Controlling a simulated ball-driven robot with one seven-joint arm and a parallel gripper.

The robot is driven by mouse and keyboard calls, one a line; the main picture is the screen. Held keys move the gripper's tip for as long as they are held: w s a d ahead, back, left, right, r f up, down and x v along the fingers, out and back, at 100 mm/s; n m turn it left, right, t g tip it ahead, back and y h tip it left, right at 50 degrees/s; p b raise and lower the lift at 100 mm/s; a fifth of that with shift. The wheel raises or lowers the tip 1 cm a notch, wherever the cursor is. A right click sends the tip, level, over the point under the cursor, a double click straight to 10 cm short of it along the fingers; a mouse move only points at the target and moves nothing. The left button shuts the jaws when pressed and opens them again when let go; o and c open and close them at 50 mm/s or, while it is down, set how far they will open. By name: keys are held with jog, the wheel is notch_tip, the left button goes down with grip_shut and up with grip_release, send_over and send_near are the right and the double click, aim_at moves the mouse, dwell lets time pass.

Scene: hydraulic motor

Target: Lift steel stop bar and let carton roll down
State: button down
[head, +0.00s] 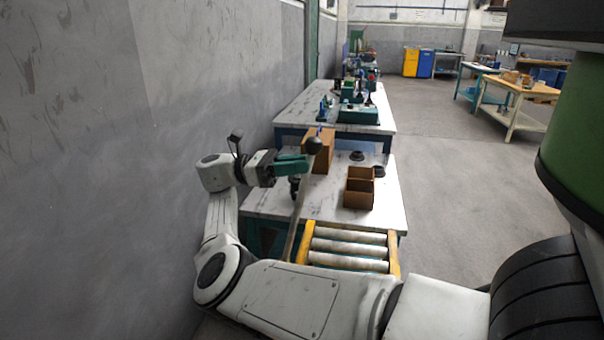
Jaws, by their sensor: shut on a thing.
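A slim grey steel bar (299,208) with a dark round knob at its top stands tilted at the left side of a short roller conveyor (347,249). My gripper (305,164), with green fingers, is shut on the bar just below the knob. The conveyor has pale rollers between yellow rails. Its near end and the bar's lower end are hidden behind my arm. No carton shows on the visible rollers. A brown box (322,150) stands on the table behind the knob, and an open brown divided box (359,188) stands right of it; I cannot tell whether either is the carton.
The white-topped table (393,208) beyond the conveyor also holds dark round parts (357,155). A second table (290,112) with green machinery stands behind it. A grey wall (200,90) is close on the left. Open floor (450,160) lies to the right.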

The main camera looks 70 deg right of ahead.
jog(key=shift+w+a, duration=0.1)
jog(key=shift+w, duration=0.25)
jog(key=c, duration=1.2)
grip_release()
jog(key=shift+w, duration=0.15)
jog(key=shift+o, duration=0.8)
jog(key=s+a+r+p, duration=0.3)
jog(key=s+a+r, duration=0.4)
jog(key=s+r, duration=0.5)
jog(key=shift+a+r, duration=0.25)
jog(key=shift+r, duration=0.25)
